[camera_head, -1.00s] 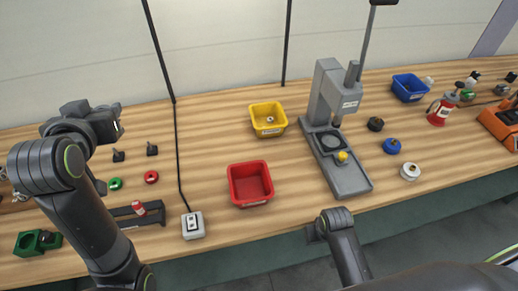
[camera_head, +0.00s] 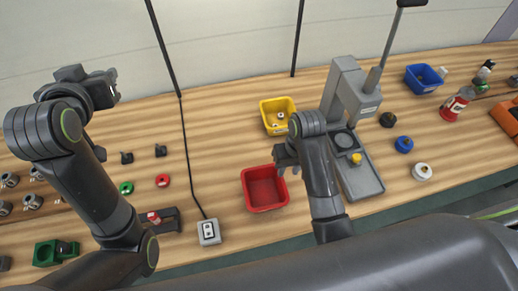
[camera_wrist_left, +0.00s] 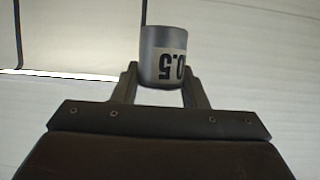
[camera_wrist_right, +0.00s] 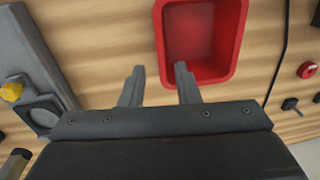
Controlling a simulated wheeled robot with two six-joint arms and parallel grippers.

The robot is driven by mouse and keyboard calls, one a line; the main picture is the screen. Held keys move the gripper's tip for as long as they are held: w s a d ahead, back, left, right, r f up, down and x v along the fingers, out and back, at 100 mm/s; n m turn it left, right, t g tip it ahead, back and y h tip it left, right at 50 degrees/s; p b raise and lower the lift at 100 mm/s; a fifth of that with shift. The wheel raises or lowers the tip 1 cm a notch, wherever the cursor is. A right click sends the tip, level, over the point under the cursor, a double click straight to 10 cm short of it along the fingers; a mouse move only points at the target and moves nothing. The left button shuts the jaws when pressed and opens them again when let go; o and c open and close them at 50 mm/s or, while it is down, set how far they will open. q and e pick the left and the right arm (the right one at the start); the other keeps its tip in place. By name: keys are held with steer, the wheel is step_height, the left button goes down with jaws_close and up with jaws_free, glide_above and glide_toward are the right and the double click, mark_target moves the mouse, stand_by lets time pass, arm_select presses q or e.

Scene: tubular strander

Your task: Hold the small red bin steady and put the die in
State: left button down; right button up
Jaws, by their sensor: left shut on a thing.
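The small red bin (camera_head: 264,190) stands empty on the bench. In the right wrist view the bin (camera_wrist_right: 203,40) lies just beyond my right fingertips. My right gripper (camera_head: 288,160) is at the bin's far right corner, partly hidden by its own arm. Its fingers (camera_wrist_right: 157,78) are apart with nothing between them; one overlaps the bin's rim in the picture, and I cannot tell if it touches. My left gripper (camera_head: 114,86) is raised over the left of the bench. It is shut on the die (camera_wrist_left: 163,56), a grey cylinder with a pale label reading 0.5.
A yellow bin (camera_head: 278,115) with small parts stands behind the red bin. A grey lever press (camera_head: 352,130) stands to its right. A grey switch box (camera_head: 209,232) with a cable and a dark rack (camera_head: 165,220) lie to its left.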

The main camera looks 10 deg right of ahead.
mark_target(278, 191)
steer(key=f, duration=0.3)
steer(key=a+f, duration=0.1)
steer(key=f, duration=0.7)
steer(key=shift+a, duration=0.35)
steer(key=shift+w, duration=0.1)
jaws_close()
stand_by(0.7)
